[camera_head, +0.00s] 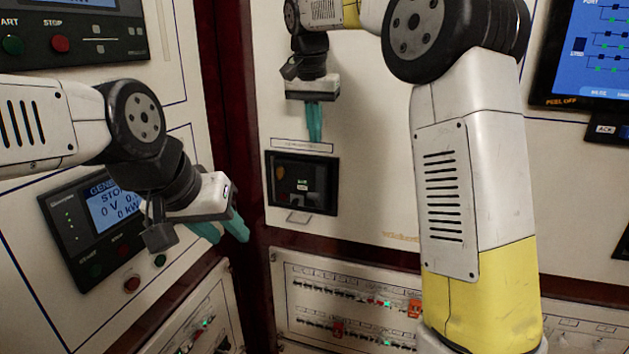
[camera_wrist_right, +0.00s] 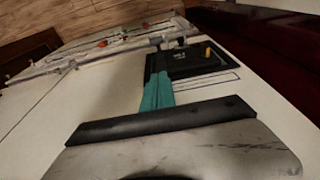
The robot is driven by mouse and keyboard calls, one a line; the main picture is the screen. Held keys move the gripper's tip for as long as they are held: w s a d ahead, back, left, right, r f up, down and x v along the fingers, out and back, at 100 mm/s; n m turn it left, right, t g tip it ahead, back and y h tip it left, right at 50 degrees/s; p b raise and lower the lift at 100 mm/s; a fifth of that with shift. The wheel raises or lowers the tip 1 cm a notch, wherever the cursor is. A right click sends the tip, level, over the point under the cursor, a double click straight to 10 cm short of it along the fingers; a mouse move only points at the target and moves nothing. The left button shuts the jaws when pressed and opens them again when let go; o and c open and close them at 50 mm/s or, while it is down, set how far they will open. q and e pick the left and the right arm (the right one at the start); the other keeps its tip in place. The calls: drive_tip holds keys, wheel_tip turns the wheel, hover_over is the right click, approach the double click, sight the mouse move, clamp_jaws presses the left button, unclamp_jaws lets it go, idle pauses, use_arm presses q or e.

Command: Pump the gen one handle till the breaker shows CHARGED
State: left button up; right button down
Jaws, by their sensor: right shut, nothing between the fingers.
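A black-framed breaker (camera_head: 326,185) is set in the pale middle panel. It has a dark face with a small yellowish mark, a small light window and a reddish spot. The label above it is too small to read, and I cannot make out the handle or the word CHARGED. My right gripper (camera_head: 315,138) is shut and empty, pointing down just above the breaker. In the right wrist view its teal fingers (camera_wrist_right: 158,92) are together beside the breaker's black frame (camera_wrist_right: 185,62). My left gripper (camera_head: 222,238) is open and empty, left of the breaker and lower.
A generator display (camera_head: 75,225) with buttons is on the left panel, behind my left arm. Rows of small breakers (camera_head: 350,312) run along the lower panels. A blue screen (camera_head: 595,50) is at upper right. A dark red post (camera_head: 232,110) separates the left and middle panels.

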hover_over(316, 175)
drive_tip(key=s, duration=0.3)
wheel_tip(316, 175, down, 8)
drive_tip(key=f, duration=0.1)
drive_tip(key=s+f, duration=0.1)
drive_tip(key=f, duration=0.1)
drive_tip(key=shift+s+f, duration=0.3)
drive_tip(key=shift+s+a+f, duration=0.15)
drive_tip(key=shift+s+f, duration=0.05)
drive_tip(key=shift+f, duration=0.3)
drive_tip(key=shift+s, duration=0.15)
drive_tip(key=shift+s+a+f+t, duration=0.1)
drive_tip(key=shift+s+a+t, duration=0.1)
drive_tip(key=shift+t, duration=0.2)
